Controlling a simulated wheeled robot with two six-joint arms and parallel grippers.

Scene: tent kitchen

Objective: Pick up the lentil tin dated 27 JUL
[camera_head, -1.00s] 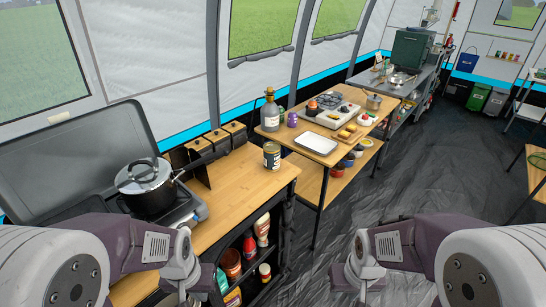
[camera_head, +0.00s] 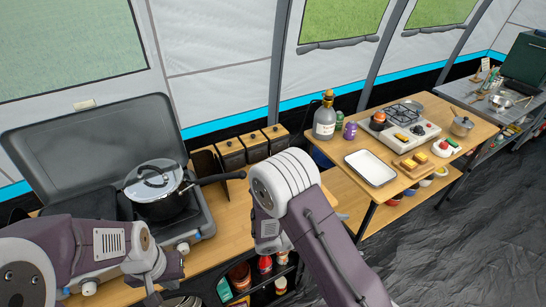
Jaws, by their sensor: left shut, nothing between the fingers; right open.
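No lentil tin shows now. The spot on the wooden counter (camera_head: 236,212) where a tin stood a second ago is covered by my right arm (camera_head: 285,185), so I cannot see the tin or read any date. My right arm reaches in from the lower right and bends over the counter's right end. Its forearm points away and down, and its open fingers are hidden; I cannot tell whether they touch anything. My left gripper (camera_head: 152,298) is shut and empty, low at the bottom edge, in front of the stove.
A lidded pot (camera_head: 155,188) sits on the camp stove (camera_head: 198,222), its handle pointing right. Dark canisters (camera_head: 230,153) line the counter's back. The second table holds a white tray (camera_head: 371,168), a bottle (camera_head: 324,122) and a hob (camera_head: 400,132). Bottles and jars (camera_head: 240,277) stand on the shelf below.

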